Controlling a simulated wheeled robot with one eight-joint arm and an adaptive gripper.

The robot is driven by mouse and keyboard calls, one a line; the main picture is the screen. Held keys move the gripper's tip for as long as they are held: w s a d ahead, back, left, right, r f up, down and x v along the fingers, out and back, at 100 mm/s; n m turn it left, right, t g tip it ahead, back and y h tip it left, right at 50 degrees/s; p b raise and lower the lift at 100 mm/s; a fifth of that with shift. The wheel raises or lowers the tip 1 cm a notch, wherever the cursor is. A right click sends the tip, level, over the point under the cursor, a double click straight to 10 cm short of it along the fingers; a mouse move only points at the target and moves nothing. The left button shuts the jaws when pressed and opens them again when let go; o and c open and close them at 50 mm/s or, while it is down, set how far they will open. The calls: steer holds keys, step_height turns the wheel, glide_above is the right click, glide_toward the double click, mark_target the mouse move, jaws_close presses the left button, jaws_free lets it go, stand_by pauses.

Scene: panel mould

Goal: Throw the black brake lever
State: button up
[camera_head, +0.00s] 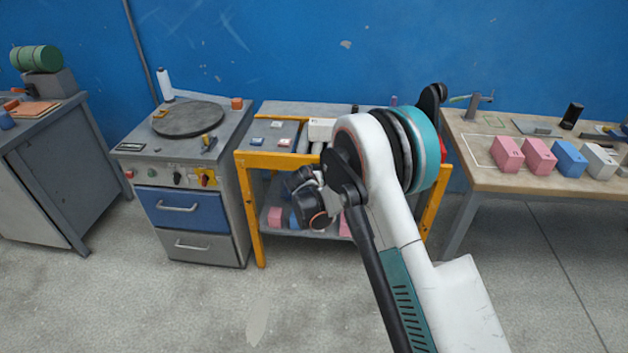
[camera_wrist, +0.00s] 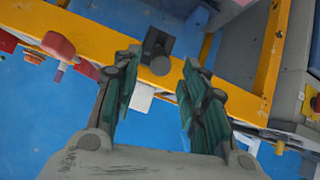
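A dark lever-like part with a round knob (camera_wrist: 157,52) shows at the yellow frame in the wrist view; it looks like the black brake lever. My gripper (camera_wrist: 160,82) is open, with its two green-padded fingers spread. The knob appears between and beyond the fingertips, and I see no contact. In the head view my arm covers the middle of the yellow-framed cart (camera_head: 252,215), and the lever cannot be made out there.
A red mushroom-shaped knob (camera_wrist: 58,46) sits near the yellow frame, left of my fingers. A grey cabinet with a turntable (camera_head: 188,119) stands left of the cart. A bench (camera_head: 462,178) with pink, blue and white blocks stands right. Floor in front is clear.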

steer(key=v, duration=0.7)
stand_by(0.5)
steer(key=s+d+r+g, duration=0.1)
steer(key=s+d+r, duration=0.3)
steer(key=d+r, duration=0.3)
steer(key=s+d+r+h+p, duration=0.1)
steer(key=s+d+r, duration=0.3)
steer(key=d+r, duration=0.3)
steer(key=s+d+r+g, duration=0.1)
steer(key=s+d+r, duration=0.3)
steer(key=d+r, duration=0.4)
steer(key=s+d+m+y, duration=0.1)
steer(key=s+d, duration=0.2)
steer(key=s, duration=1.2)
steer(key=s+d+g+b, duration=0.1)
steer(key=s+d, duration=0.1)
steer(key=s, duration=1.4)
steer(key=shift+d+m+y, duration=0.35)
steer(key=shift+m+y, duration=0.05)
